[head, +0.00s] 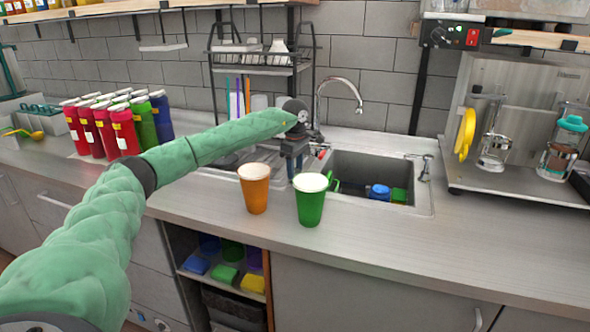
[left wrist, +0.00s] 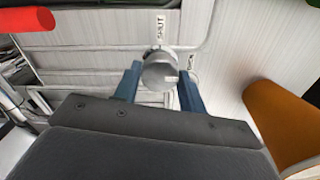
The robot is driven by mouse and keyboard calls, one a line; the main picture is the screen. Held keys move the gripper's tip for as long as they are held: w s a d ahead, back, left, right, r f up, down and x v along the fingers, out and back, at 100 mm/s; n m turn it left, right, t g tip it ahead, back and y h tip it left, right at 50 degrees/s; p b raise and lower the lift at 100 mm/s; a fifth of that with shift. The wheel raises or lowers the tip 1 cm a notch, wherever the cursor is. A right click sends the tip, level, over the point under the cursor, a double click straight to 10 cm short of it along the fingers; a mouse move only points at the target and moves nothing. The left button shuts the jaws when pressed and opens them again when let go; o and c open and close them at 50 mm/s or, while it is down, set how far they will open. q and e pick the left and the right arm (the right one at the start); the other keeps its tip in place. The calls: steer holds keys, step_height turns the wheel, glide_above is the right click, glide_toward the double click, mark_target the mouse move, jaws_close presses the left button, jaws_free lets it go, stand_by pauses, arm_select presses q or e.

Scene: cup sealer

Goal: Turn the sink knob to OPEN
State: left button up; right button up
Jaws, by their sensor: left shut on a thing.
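The sink knob (left wrist: 160,70) is a round grey-metal knob seen from above in the left wrist view. A SHUT label (left wrist: 160,27) is on the counter beyond it, and a partly covered label (left wrist: 191,62) is to its right. My left gripper (left wrist: 158,84) has its two blue fingers on either side of the knob and is shut on it. In the head view my left gripper (head: 291,162) is at the left edge of the sink (head: 375,162), and my arm hides most of the knob area. I cannot tell which label the knob points to. My right gripper is not in view.
An orange cup (head: 254,190) and a green cup (head: 310,203), both with white tops, stand close in front of the gripper. The faucet (head: 343,82) arches behind the sink. Red, green and blue bottles (head: 122,130) stand behind my left arm. The right counter front is clear.

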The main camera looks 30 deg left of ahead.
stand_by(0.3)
arm_select(q)
steer(key=o, duration=1)
steer(key=shift+r, duration=0.1)
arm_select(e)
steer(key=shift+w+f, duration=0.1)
arm_select(q)
step_height(320, 180, up, 6)
steer(key=shift+w+r+b, duration=0.1)
steer(key=shift+r+b, duration=0.15)
steer(key=shift+b, duration=0.65)
steer(key=shift+r, duration=0.55)
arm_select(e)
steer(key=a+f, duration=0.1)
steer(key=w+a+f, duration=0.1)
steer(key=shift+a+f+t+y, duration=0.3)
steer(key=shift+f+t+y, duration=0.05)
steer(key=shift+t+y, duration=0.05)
